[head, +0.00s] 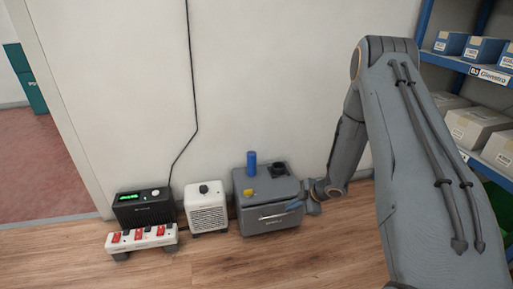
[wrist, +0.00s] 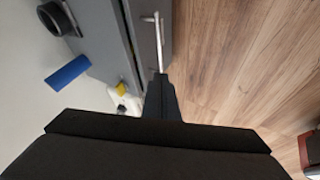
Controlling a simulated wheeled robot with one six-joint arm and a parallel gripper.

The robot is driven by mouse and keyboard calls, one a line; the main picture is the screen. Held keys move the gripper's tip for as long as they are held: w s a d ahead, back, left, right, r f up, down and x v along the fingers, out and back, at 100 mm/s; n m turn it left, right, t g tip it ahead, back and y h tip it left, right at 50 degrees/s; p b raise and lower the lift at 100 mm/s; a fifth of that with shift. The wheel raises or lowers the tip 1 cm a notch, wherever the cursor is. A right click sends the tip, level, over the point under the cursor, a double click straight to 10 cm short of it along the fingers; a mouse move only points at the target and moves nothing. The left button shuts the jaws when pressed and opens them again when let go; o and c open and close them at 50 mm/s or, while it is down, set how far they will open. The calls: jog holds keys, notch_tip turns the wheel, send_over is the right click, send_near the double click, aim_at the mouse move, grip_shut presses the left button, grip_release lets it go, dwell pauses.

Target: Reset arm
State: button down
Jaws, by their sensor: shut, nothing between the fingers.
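My arm reaches down from the right in the head view. My gripper (head: 292,206) is low at the front right of a grey box (head: 250,220), close to its silver bar handle (head: 277,216). In the wrist view my gripper (wrist: 160,78) is shut and empty, its tips by the lower end of the handle (wrist: 158,40). I cannot tell whether they touch it.
Left of the box stand a white vented unit (head: 207,213), a black device with green digits (head: 143,208) and a power strip with red switches (head: 142,240). A blue shelf with boxes (head: 475,125) stands at the right. The wooden floor in front is clear.

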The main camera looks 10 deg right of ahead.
jog(key=w+a+r+m+h, duration=0.2)
jog(key=a+r, duration=0.5)
jog(key=r, duration=0.2)
jog(key=s+a+r+m+h, duration=0.2)
jog(key=s+a+r+m, duration=0.1)
jog(key=s+a+r, duration=0.6)
jog(key=s+a+r+m+g, duration=0.2)
jog(key=s+a+r, duration=0.2)
jog(key=s, duration=0.6)
jog(key=s+a+r+m+g, duration=0.2)
jog(key=s+a+r, duration=0.15)
jog(key=s, duration=0.75)
jog(key=s+a+r+m+g, duration=0.1)
jog(key=s+a+r+m, duration=0.2)
jog(key=s, duration=0.7)
jog(key=d+r+m+p, duration=0.3)
jog(key=d+r+p, duration=0.7)
jog(key=r+p, duration=0.4)
jog(key=d+r+m+h+p, duration=0.1)
jog(key=d+r+m+p, duration=0.1)
jog(key=d+r+p, duration=0.8)
notch_tip(320, 180, up, 4)
jog(key=p, duration=0.3)
jog(key=shift+d+m+p, duration=0.35)
jog(key=shift+m, duration=0.05)
